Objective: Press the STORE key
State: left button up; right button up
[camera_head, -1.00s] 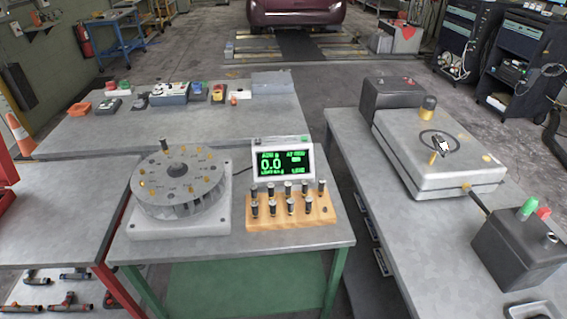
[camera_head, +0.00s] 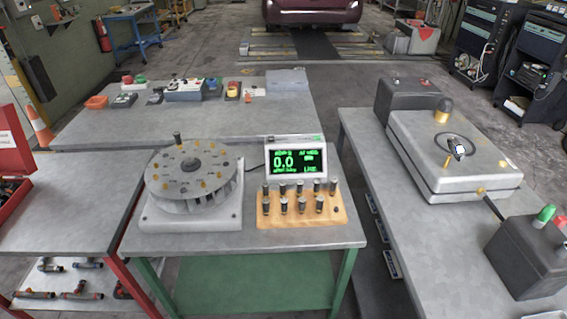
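A small white display unit (camera_head: 295,160) with a black screen and green digits stands at the back of a grey-topped table (camera_head: 335,237). The screen reads 0.0 in large digits; the small text is too blurred to read. A small green spot shows on the unit's top edge at right. No key marked STORE can be made out at this size. Neither of my grippers is in view.
Left of the display is a finned rotor (camera_head: 192,172) on a white base. In front is a wooden block (camera_head: 328,213) with several dark pegs. A grey case (camera_head: 455,165) and dark box (camera_head: 530,258) sit on the right bench. Small control boxes stand on the back table (camera_head: 120,133).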

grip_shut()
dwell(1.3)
